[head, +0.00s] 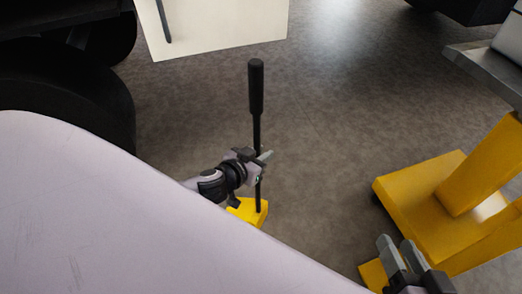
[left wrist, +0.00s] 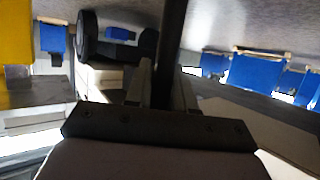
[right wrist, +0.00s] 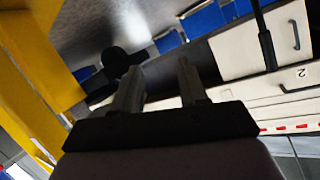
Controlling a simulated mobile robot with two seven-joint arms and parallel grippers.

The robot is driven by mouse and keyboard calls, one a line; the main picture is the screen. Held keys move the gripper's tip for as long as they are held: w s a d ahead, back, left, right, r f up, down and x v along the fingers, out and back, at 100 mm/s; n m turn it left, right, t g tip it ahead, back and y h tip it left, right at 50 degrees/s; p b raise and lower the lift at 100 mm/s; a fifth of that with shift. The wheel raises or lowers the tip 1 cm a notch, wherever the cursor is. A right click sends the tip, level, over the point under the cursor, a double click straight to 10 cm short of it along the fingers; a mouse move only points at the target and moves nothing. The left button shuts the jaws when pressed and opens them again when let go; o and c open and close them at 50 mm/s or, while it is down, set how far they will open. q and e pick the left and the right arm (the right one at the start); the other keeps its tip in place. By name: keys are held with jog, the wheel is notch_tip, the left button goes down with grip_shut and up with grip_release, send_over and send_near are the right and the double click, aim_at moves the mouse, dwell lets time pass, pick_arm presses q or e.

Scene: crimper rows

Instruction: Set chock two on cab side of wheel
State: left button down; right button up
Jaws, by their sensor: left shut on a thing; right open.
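A yellow chock (head: 248,211) with a tall black handle (head: 256,95) is low by the grey floor in the head view. The handle stands upright. Part of the chock's base is hidden behind a pale rounded surface, so I cannot tell whether it touches the floor. My left gripper (head: 262,160) is shut on the handle, which also passes between its fingers in the left wrist view (left wrist: 170,45). A black wheel (head: 75,95) is at the left, apart from the chock. My right gripper (head: 402,252) is open and empty at the lower right.
A yellow stand (head: 420,200) is at the right, close to my right gripper. A white panel (head: 215,30) with a dark bar is at the top. Bare floor (head: 320,120) lies between. The right wrist view shows a white panel marked 2 (right wrist: 302,73).

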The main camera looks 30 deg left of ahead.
pick_arm(q)
jog(key=shift+w+f+b, duration=0.15)
jog(key=shift+f+b, duration=1.45)
jog(key=shift+f, duration=0.6)
pick_arm(e)
jog(key=shift+s+d+n+t+h, duration=0.15)
jog(key=shift+d+n+t+h, duration=0.2)
jog(key=shift+d, duration=0.3)
jog(key=shift+s+d+n+t+h, duration=0.15)
jog(key=shift+d+n+t, duration=0.1)
jog(key=shift+d+t, duration=0.3)
pick_arm(q)
jog(key=shift+f, duration=0.15)
jog(key=c, duration=1)
grip_release()
jog(key=shift+f, duration=0.25)
jog(key=shift+o, duration=0.2)
